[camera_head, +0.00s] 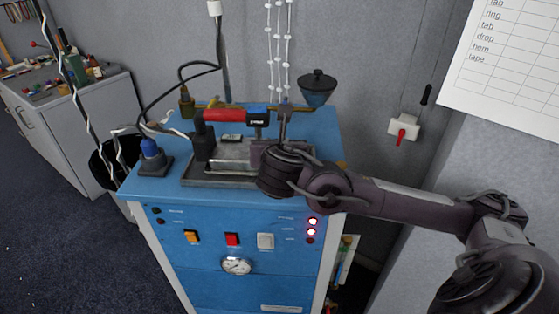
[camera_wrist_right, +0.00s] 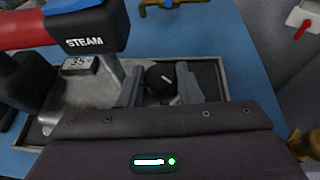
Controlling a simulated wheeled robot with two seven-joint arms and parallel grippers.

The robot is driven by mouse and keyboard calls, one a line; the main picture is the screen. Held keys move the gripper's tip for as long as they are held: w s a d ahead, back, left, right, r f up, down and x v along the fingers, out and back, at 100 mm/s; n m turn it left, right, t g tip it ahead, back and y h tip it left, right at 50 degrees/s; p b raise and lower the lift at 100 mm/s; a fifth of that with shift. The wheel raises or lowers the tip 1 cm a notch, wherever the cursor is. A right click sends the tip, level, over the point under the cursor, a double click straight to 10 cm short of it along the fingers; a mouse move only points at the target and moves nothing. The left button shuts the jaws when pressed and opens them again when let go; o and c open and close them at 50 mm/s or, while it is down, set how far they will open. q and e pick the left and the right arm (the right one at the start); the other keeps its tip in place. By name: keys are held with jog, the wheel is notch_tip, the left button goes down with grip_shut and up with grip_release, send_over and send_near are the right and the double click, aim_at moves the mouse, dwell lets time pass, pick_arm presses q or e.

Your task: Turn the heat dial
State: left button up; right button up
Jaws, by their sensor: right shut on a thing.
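The heat dial (camera_wrist_right: 162,78) is a round black knob with a white pointer line, on the metal press base. My right gripper (camera_wrist_right: 160,92) has a finger on each side of it and is shut on it. The pointer slants to the upper left or lower right; I cannot tell which end marks the setting. In the head view my right gripper (camera_head: 270,157) hides the dial. A small display (camera_wrist_right: 80,65) on the press reads about 35. The red-handled press head marked STEAM (camera_wrist_right: 88,32) stands left of the dial. My left gripper is not in view.
The press sits in a grey tray (camera_head: 190,180) on a blue cabinet (camera_head: 155,188). Cables hang at the left. The cabinet front has buttons and a gauge (camera_head: 236,266).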

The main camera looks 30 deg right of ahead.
jog(key=m+g+h, duration=0.1)
jog(key=m+g+h+b, duration=0.1)
jog(key=shift+w+a+r+m, duration=0.15)
jog(key=shift+w+a+m, duration=0.05)
jog(key=shift+m, duration=0.1)
jog(key=shift+m+g+h+p, duration=0.45)
jog(key=shift+m+g+h, duration=0.35)
jog(key=shift+h, duration=0.1)
jog(key=o, duration=1)
jog(key=shift+g, duration=0.3)
